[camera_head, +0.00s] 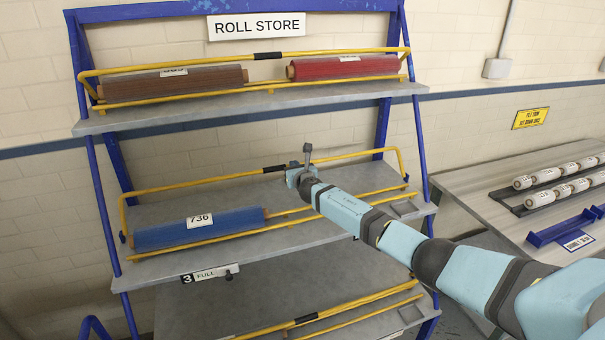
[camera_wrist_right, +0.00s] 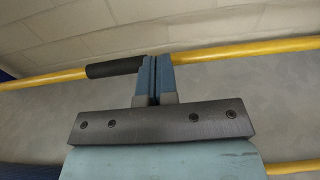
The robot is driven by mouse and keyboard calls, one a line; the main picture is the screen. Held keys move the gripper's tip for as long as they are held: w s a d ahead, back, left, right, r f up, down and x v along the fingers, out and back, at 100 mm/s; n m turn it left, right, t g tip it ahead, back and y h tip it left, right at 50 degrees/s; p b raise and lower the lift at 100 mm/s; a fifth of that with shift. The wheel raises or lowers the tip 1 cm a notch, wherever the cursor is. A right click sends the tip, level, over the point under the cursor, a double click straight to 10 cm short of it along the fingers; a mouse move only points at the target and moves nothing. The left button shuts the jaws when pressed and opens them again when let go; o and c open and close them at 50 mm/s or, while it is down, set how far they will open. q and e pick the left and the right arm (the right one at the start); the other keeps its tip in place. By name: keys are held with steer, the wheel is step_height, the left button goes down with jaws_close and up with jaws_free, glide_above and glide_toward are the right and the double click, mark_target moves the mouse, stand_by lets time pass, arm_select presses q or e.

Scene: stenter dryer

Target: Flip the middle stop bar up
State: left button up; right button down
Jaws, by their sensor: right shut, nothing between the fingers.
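The middle stop bar (camera_head: 220,178) is a yellow U-shaped bar on the rack's middle shelf (camera_head: 170,268). Its long side stands above and behind the yellow front rail (camera_head: 205,243), behind the blue roll labelled 736 (camera_head: 198,230). Its black grip (camera_wrist_right: 117,67) shows left of my fingers in the right wrist view. My right gripper (camera_head: 296,172) is shut and empty at the bar, just right of the grip. In the wrist view its fingertips (camera_wrist_right: 155,60) overlap the bar; I cannot tell whether they touch. My left gripper is not in view.
The top shelf (camera_head: 250,103) holds a brown roll (camera_head: 175,83) and a red roll (camera_head: 345,68) behind its bar. The lower bar (camera_head: 350,304) is below my right arm. A table (camera_head: 480,190) with white rolls stands at right.

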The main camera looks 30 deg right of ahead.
steer(key=v, duration=1.1)
steer(key=shift+s+r, duration=0.25)
steer(key=shift+r, duration=0.15)
